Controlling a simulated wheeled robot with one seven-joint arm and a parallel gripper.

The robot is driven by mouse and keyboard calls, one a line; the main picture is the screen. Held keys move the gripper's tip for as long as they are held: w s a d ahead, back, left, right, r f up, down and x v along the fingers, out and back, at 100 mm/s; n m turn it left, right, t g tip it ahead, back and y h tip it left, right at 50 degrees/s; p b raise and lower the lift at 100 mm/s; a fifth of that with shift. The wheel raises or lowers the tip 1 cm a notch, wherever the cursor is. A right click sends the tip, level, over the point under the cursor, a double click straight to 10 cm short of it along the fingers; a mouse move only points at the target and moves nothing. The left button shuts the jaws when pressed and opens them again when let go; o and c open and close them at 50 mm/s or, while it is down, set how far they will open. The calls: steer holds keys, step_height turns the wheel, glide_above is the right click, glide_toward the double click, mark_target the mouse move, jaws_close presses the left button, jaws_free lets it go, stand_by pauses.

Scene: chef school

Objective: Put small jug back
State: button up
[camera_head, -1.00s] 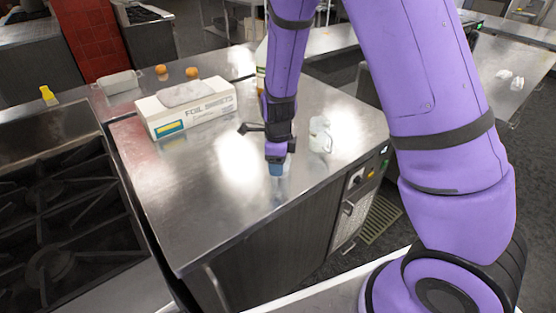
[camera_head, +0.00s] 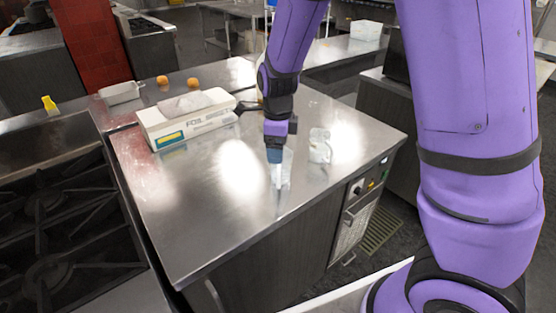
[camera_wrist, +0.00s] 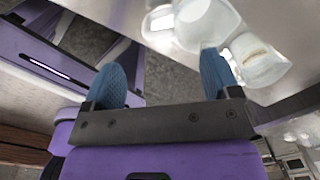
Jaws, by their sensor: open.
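A small white jug (camera_head: 320,147) stands on the steel counter (camera_head: 205,215), just right of my gripper (camera_head: 275,157). A clear, glass-like vessel (camera_head: 287,160) appears right beside my fingers, partly hidden by them. In the wrist view, two pale vessels show past my fingertips: a white one (camera_wrist: 205,20) at the top and a clear one (camera_wrist: 258,60) at the right. I cannot tell for certain which is the small jug. My gripper's blue fingers (camera_wrist: 162,80) are apart with nothing between them. It points down close to the counter top.
A foil sheets box (camera_head: 190,120) lies on the counter at the back left. A pale tray (camera_head: 120,93) and two orange-brown round items (camera_head: 163,80) are behind it. A gas stove (camera_head: 60,215) is at the left. The counter's front left is clear.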

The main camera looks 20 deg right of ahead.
steer(key=s+d+r+n+t+y, duration=0.1)
steer(key=s+d+r+n, duration=0.2)
steer(key=s+r+n, duration=0.45)
steer(key=s+d+r+n+t+y, duration=0.1)
steer(key=s+d+r+n, duration=0.25)
steer(key=r, duration=0.65)
steer(key=s+d+r+n+t+h, duration=0.1)
steer(key=s+r+n, duration=0.2)
steer(key=s+n, duration=0.3)
steer(key=s+d+r+n+t, duration=0.1)
steer(key=s+d+r+n, duration=0.1)
steer(key=s+n, duration=0.4)
steer(key=shift+s+r+n+t+h, duration=0.4)
steer(key=shift+s+r, duration=0.1)
steer(key=shift+s, duration=0.3)
